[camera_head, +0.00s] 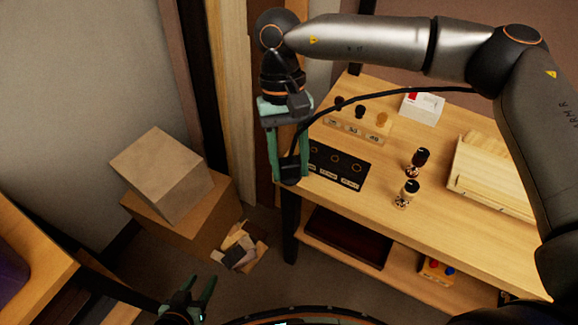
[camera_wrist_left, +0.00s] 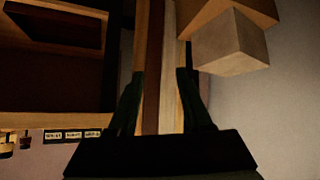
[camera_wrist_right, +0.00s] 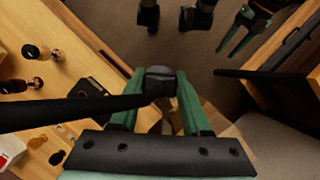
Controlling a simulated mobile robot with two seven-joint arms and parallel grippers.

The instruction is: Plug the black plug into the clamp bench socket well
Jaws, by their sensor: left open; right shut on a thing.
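My right gripper (camera_head: 288,165) is shut on the black plug and holds it at the left front corner of the bench. In the right wrist view the plug (camera_wrist_right: 160,80) sits between the green fingers, with its thick black cable (camera_wrist_right: 75,108) running left. A black socket panel (camera_head: 338,167) with several ringed wells and small labels lies on the bench just right of that gripper; the labels are too small to read surely. The plug appears apart from the panel. My left gripper (camera_head: 190,297) is open and empty, low over the floor.
The bench (camera_head: 460,225) carries two dark-topped bottles (camera_head: 418,162), a rack of small knobs (camera_head: 357,128), a white box (camera_head: 422,106) and a pale wooden piece (camera_head: 495,175). Cardboard boxes (camera_head: 160,170) and scraps stand on the floor to the left.

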